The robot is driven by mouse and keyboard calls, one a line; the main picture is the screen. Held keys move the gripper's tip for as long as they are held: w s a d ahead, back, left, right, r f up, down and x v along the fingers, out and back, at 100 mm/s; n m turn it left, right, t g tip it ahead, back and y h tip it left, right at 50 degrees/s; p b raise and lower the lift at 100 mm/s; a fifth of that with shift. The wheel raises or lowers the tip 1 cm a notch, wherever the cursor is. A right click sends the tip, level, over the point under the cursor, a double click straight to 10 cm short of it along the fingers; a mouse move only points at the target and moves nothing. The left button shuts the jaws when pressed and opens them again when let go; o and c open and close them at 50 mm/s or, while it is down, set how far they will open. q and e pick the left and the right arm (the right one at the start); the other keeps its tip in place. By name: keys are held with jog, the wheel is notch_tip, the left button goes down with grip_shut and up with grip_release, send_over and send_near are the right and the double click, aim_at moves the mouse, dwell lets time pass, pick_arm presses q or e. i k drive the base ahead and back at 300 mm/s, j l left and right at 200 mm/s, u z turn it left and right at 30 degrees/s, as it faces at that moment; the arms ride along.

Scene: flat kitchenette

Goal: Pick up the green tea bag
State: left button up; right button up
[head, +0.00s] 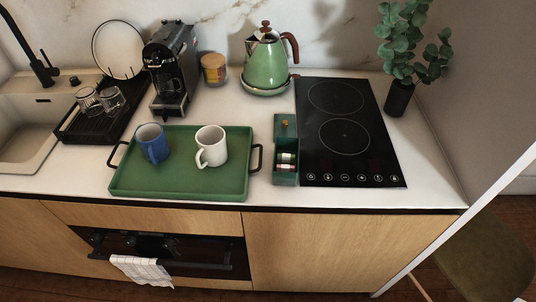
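A small open green box (286,179) stands on the counter between the green tray and the black cooktop. Its lid (285,127), with a small orange-brown knob, is at its back. Inside are small packets (285,160) with pale, reddish and dark parts. They are too small for me to tell which one is the green tea bag. Neither of my grippers is in view.
A green tray (180,183) with black handles holds a blue mug (151,143) and a white mug (211,147). Behind stand a coffee machine (172,70), a jar (214,68) and a green kettle (266,62). The cooktop (345,170) is bare. A plant vase (398,98) stands right.

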aim_at(284, 159)
jog(key=l+u, duration=0.1)
jog(key=l, duration=1.15)
